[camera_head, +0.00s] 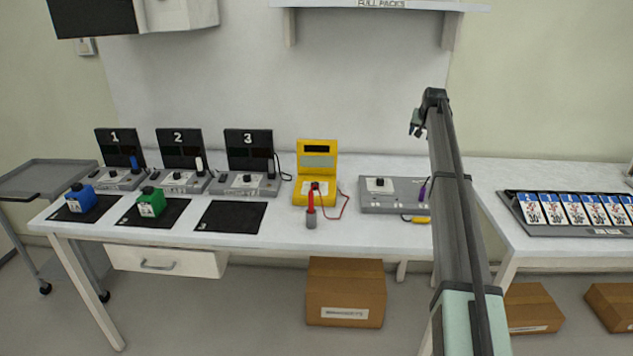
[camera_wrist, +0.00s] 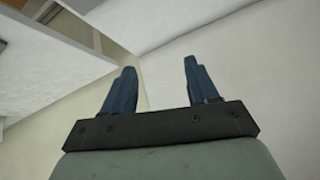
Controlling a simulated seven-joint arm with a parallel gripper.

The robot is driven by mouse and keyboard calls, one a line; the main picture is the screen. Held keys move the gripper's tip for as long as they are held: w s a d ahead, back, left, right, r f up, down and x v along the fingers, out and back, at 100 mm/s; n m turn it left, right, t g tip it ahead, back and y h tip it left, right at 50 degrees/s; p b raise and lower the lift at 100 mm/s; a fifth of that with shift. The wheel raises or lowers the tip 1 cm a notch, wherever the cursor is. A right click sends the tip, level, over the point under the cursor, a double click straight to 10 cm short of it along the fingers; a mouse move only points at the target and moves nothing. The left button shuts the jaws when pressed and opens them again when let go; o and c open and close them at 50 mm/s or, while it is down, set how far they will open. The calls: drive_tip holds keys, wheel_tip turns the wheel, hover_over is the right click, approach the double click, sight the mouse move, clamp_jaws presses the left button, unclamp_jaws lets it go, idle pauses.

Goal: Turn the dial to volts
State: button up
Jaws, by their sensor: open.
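A yellow multimeter (camera_head: 316,161) stands on the white bench near the middle, with a dark display on its upright back. Its dial (camera_head: 315,186) seems to be the small dark and red part on the sloped front; its setting is too small to read. A red probe (camera_head: 311,201) stands upright in a grey holder in front of it, partly covering the front. My gripper (camera_head: 416,130) is raised above the bench, to the right of the meter and apart from it. In the wrist view my gripper (camera_wrist: 156,88) is open and empty, facing wall and shelf.
Three numbered stations with black boards (camera_head: 250,150) stand at left, with a blue block (camera_head: 80,198) and a green block (camera_head: 150,202) on black mats. A grey unit (camera_head: 395,206) lies right of the meter. A white shelf (camera_head: 380,6) hangs above. A card tray (camera_head: 575,231) is far right.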

drive_tip(key=s+a+f+n+g, duration=0.1)
drive_tip(key=s+a+g, duration=0.1)
drive_tip(key=a, duration=0.9)
drive_tip(key=s+a+f+g, duration=0.1)
drive_tip(key=a+g, duration=0.1)
drive_tip(key=a, duration=1)
drive_tip(key=g, duration=0.4)
approach(315, 183)
drive_tip(key=shift+n+t, duration=0.3)
wheel_tip(315, 183, down, 9)
drive_tip(key=shift+s+d+r, duration=0.1)
drive_tip(key=c, duration=1)
